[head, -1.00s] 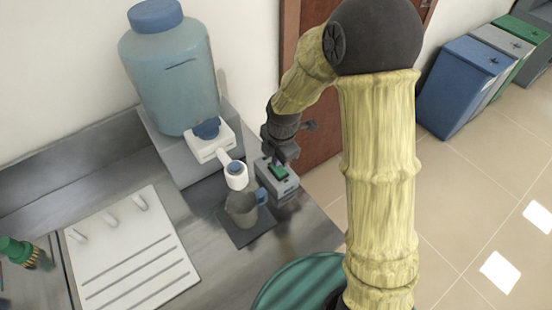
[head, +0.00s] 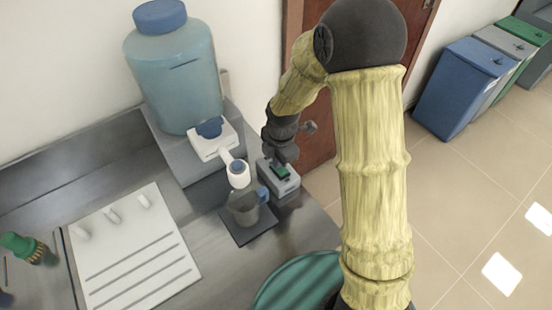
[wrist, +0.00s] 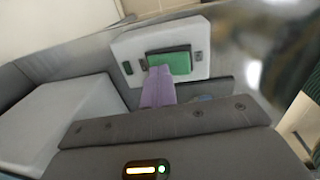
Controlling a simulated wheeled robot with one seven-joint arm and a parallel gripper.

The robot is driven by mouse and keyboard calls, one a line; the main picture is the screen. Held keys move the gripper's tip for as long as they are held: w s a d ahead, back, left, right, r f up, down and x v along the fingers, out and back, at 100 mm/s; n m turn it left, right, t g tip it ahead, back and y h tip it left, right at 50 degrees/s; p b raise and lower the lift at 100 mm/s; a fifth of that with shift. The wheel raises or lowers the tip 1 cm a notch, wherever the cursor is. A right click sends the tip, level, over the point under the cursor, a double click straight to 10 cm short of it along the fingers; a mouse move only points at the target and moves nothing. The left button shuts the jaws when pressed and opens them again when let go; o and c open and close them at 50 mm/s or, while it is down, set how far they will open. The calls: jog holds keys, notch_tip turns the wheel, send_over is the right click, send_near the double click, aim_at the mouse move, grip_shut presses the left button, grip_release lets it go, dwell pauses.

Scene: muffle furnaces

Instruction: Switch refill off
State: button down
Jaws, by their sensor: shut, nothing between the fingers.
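The refill switch is a grey box (head: 288,187) with a green rocker (head: 282,172), on the counter's right end. In the wrist view the light box (wrist: 128,48) faces me with its green rocker (wrist: 180,63). My gripper (head: 280,163) is over the box. Its purple fingers (wrist: 158,80) are shut together and empty. Their tips overlap the rocker's lower left edge in the wrist view; I cannot tell whether they touch it.
A blue water bottle (head: 178,85) stands on the grey dispenser behind. A white draining board (head: 130,245) lies at left, with a green-topped item (head: 20,246) beyond it. A green round-topped thing (head: 300,283) is at the front. Bins (head: 462,85) stand at back right.

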aim_at(280, 169)
jog(key=shift+s+d+r, duration=0.1)
jog(key=shift+s+d, duration=0.4)
jog(key=shift+s, duration=0.15)
jog(key=r+p, duration=0.4)
jog(key=shift+w+a+r+p, duration=0.2)
jog(key=shift+r+p, duration=0.15)
jog(key=shift+p, duration=0.05)
notch_tip(280, 169, up, 9)
jog(key=w+b, duration=0.1)
jog(key=shift+w+a, duration=0.25)
jog(key=shift+a, duration=0.05)
jog(key=shift+w, duration=0.1)
